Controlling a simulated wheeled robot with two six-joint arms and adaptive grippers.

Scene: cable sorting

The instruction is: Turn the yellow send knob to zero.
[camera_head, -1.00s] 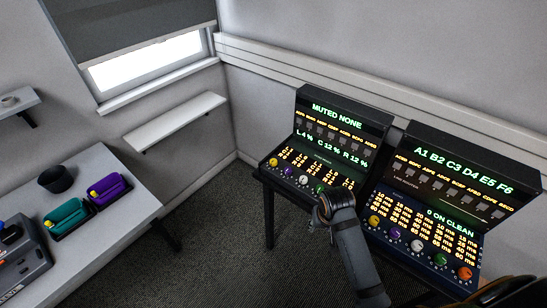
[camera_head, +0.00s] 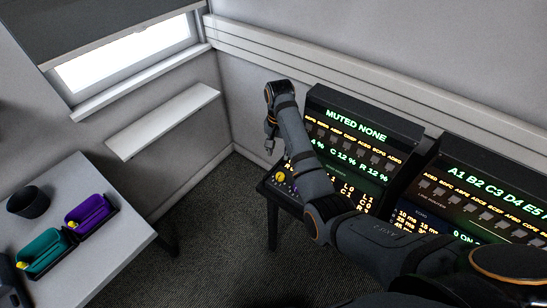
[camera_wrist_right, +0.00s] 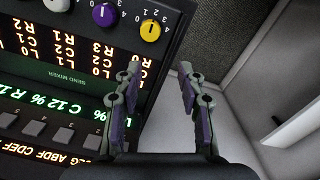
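The yellow send knob (camera_head: 281,176) sits at the left end of the knob row on the left console (camera_head: 362,118). It also shows at the top of the right wrist view (camera_wrist_right: 150,30), with a dark line on its face and small scale numbers around it. I cannot tell its exact setting. My right gripper (camera_head: 270,148) hangs just above and left of that knob. In the right wrist view its two fingers (camera_wrist_right: 160,70) are apart with nothing between them, and the knob lies beyond the fingertips, not touched. My left gripper is out of view.
A purple knob (camera_wrist_right: 104,14) is beside the yellow one. My right arm covers part of the left console. A second console (camera_head: 480,190) stands to the right. A table (camera_head: 125,242) with teal (camera_head: 44,253) and purple (camera_head: 90,209) trays is at left. The floor between is clear.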

